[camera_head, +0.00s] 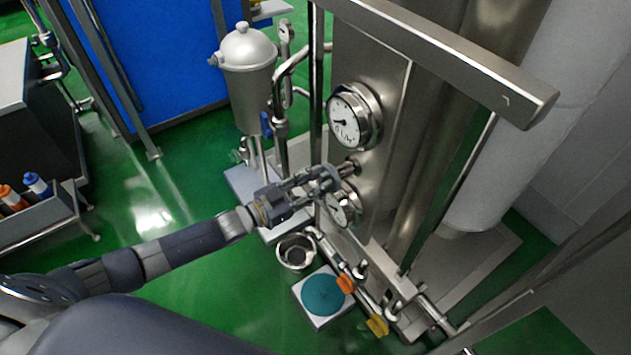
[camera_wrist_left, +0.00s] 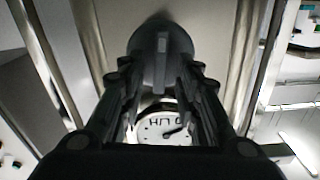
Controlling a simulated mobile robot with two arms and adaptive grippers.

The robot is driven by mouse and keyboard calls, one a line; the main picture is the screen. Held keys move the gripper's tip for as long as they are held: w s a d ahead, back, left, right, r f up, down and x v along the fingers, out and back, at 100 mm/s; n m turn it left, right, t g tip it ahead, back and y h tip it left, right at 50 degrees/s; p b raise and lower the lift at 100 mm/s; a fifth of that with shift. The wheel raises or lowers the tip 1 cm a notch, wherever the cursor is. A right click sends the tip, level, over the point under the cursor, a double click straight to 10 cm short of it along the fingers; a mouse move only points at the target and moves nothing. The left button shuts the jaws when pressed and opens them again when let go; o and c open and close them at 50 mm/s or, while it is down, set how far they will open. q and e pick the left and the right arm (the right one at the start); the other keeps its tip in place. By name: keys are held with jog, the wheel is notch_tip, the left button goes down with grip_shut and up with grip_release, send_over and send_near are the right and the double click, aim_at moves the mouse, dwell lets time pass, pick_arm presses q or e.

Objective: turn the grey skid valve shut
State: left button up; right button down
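The grey valve (camera_wrist_left: 162,50) shows in the left wrist view as a dark round knob with a paler ridge running up and down its face. My left gripper (camera_head: 328,178) is at the front of the steel skid panel, between the upper and lower gauges. In the left wrist view its fingers (camera_wrist_left: 162,85) stand apart, one on each side of the knob's lower part. I cannot tell whether they touch it. In the head view the gripper hides most of the valve. My right gripper is not in view.
A large gauge (camera_head: 349,121) sits above the gripper and a smaller gauge (camera_head: 342,207) just below it. A steel vessel (camera_head: 246,65) and pipes stand to the left. Below are a teal disc (camera_head: 322,295), an orange handle (camera_head: 346,285) and a yellow handle (camera_head: 378,326).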

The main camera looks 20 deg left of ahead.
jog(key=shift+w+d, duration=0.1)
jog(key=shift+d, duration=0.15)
pick_arm(q)
jog(key=shift+c, duration=0.8)
grip_shut()
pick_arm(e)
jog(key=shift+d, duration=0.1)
pick_arm(q)
jog(key=shift+m, duration=0.3)
jog(key=shift+s+d+f+m+b, duration=0.2)
jog(key=shift+m+b, duration=0.75)
jog(key=shift+m, duration=1.7)
jog(key=shift+s+d+f+m+b, duration=0.2)
jog(key=shift+m+b, duration=0.8)
jog(key=shift+m, duration=1.6)
jog(key=shift+w+d+f+m+b, duration=0.1)
jog(key=shift+f+m+b, duration=0.2)
jog(key=shift+m+b, duration=1.5)
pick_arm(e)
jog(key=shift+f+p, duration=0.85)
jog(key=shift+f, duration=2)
pick_arm(q)
jog(key=shift+m, duration=0.95)
